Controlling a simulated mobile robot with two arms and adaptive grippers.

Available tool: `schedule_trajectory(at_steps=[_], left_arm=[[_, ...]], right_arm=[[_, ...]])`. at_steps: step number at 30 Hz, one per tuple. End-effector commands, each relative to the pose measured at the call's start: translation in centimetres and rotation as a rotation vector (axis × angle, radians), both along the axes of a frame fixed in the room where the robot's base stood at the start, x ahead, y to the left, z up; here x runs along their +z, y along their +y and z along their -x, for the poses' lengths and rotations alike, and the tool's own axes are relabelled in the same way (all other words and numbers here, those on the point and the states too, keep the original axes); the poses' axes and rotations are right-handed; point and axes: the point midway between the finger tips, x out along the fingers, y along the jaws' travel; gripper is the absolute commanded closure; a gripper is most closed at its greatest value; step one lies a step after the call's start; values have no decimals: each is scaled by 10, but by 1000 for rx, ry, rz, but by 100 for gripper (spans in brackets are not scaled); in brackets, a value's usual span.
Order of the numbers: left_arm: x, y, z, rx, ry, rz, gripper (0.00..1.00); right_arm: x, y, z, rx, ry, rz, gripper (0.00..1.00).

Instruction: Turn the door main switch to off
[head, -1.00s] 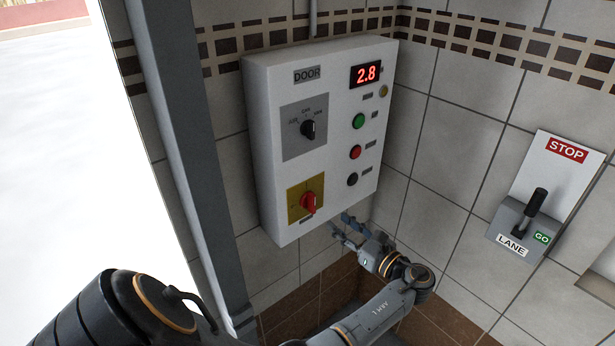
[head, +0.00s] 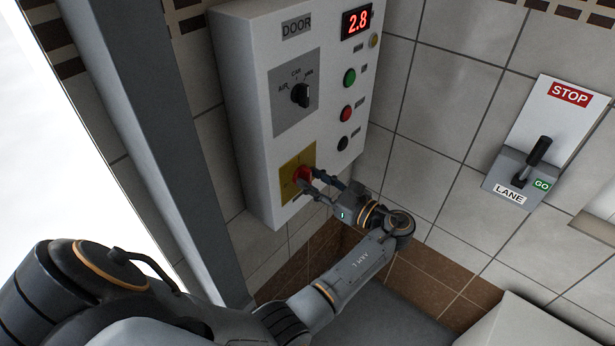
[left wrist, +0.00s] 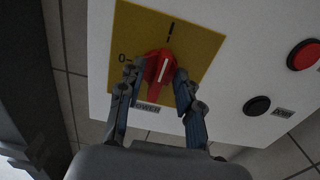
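The door main switch is a red rotary knob (head: 302,174) on a yellow plate (head: 289,163), low on the white DOOR panel. In the left wrist view the red knob (left wrist: 158,66) has a white line pointing up, roughly toward the "I" mark. A "0" mark is at the plate's left, and a POWER label (left wrist: 146,107) is below. My left gripper (head: 309,181) is at the knob. In the left wrist view its fingers (left wrist: 158,73) are apart, one on each side of the knob; firm contact cannot be made out. My right gripper is not in view.
The white panel (head: 235,90) also carries a black selector (head: 300,95), a green button (head: 349,77), a red button (head: 346,113) and a black button (head: 343,143). A STOP/GO lane lever (head: 538,152) is on the right wall. A grey post (head: 160,130) stands left of the panel.

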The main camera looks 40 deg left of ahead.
Motion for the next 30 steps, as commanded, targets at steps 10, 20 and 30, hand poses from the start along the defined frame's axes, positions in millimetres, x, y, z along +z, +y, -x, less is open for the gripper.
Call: schedule_trajectory(at_steps=[10, 20, 30], left_arm=[[0, 0, 0, 0, 0, 0, 94], [0, 1, 0, 0, -9, 0, 100], [-2, 1, 1, 1, -155, 11, 100]], right_arm=[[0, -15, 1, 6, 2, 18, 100], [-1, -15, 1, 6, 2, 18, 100], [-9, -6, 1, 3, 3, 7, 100]])
